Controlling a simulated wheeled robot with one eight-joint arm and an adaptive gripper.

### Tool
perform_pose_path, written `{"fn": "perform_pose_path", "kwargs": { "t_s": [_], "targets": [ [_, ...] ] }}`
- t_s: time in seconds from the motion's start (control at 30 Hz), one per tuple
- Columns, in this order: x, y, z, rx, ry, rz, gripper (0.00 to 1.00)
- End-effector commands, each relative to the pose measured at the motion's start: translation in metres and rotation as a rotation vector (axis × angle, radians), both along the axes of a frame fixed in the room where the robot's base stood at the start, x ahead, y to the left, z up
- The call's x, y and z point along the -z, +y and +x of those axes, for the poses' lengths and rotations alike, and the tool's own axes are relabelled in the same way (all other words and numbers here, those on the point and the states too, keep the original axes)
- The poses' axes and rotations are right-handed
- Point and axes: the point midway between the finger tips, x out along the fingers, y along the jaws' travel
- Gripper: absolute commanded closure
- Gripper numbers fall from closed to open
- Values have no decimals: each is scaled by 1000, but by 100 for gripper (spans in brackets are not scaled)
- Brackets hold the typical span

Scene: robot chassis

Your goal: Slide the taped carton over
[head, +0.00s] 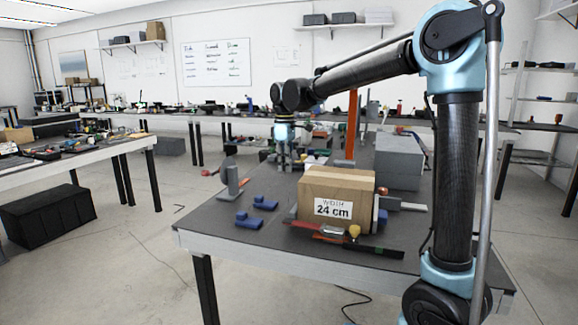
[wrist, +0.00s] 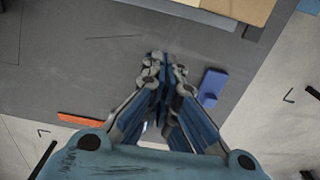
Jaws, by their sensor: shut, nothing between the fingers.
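The taped carton (head: 324,194) is a brown cardboard box with tape along its top and a white label reading "WIDTH 24 cm". It stands upright on the dark worktable (head: 222,230). A tan corner, likely the carton (wrist: 243,8), shows at the top edge of the wrist view. My gripper (head: 284,166) is beyond and to the left of the carton in the head view, apart from it and pointing down. In the wrist view my gripper (wrist: 163,62) has its blue fingers shut together, with nothing between them.
Blue blocks (head: 250,220) and a grey upright piece (head: 232,180) stand left of the carton. Red and black tools (head: 345,240) lie in front of it. A grey box (head: 398,162) and orange post (head: 352,125) are behind. The table's front left corner is bare.

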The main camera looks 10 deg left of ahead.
Motion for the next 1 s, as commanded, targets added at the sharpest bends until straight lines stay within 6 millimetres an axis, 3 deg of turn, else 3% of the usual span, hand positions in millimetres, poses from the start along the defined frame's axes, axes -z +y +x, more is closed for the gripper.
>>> {"fn": "perform_pose_path", "kwargs": {
  "t_s": [0.4, 0.63, 1.0],
  "targets": [
    [73, -4, 3, 7, 0, 0, 100],
    [71, -35, 0, 9, 0, 0, 100],
    [70, -44, -1, 7, 0, 0, 100]
  ]
}}
